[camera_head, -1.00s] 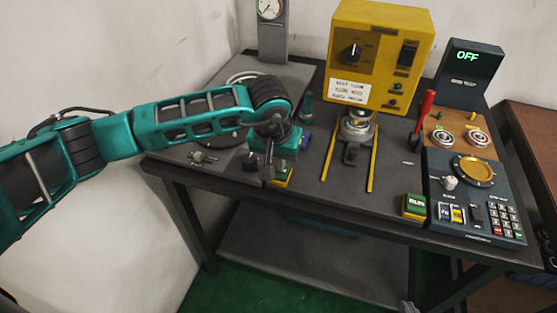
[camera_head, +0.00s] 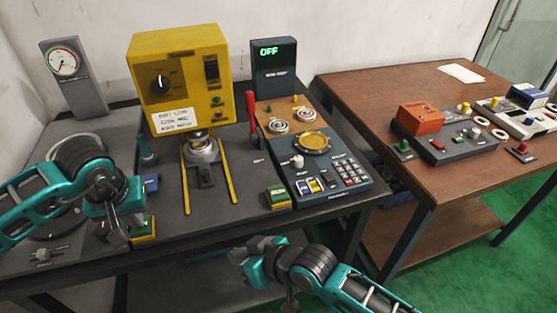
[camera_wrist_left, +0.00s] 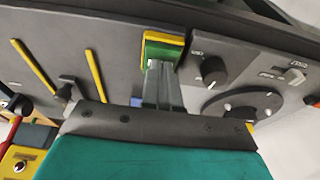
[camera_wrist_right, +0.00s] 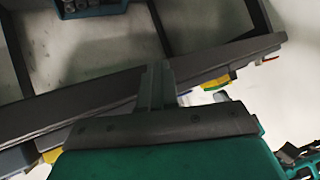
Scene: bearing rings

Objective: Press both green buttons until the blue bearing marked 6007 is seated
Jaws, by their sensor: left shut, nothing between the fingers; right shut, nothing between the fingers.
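The yellow press (camera_head: 180,80) stands at the back of the dark bench. A silver round piece (camera_head: 202,150) sits under it; I cannot make out a blue bearing or a 6007 mark. The left green button (camera_head: 148,226), on a yellow base, is partly hidden by my left gripper (camera_head: 116,238). That gripper is shut. In the left wrist view its fingertips (camera_wrist_left: 163,66) overlap the left button (camera_wrist_left: 163,48); I cannot tell whether they touch. The right green button (camera_head: 278,195) is at the bench's front. My right gripper (camera_head: 246,262) is shut and empty, below and left of it.
A control panel (camera_head: 325,180) with keypad and gold dish is right of the press. A display (camera_head: 275,70) reads OFF. A red lever (camera_head: 252,112) stands between press and panel. A brown table (camera_head: 455,185) stands at right. The bench's front edge (camera_wrist_right: 85,108) crosses the right wrist view.

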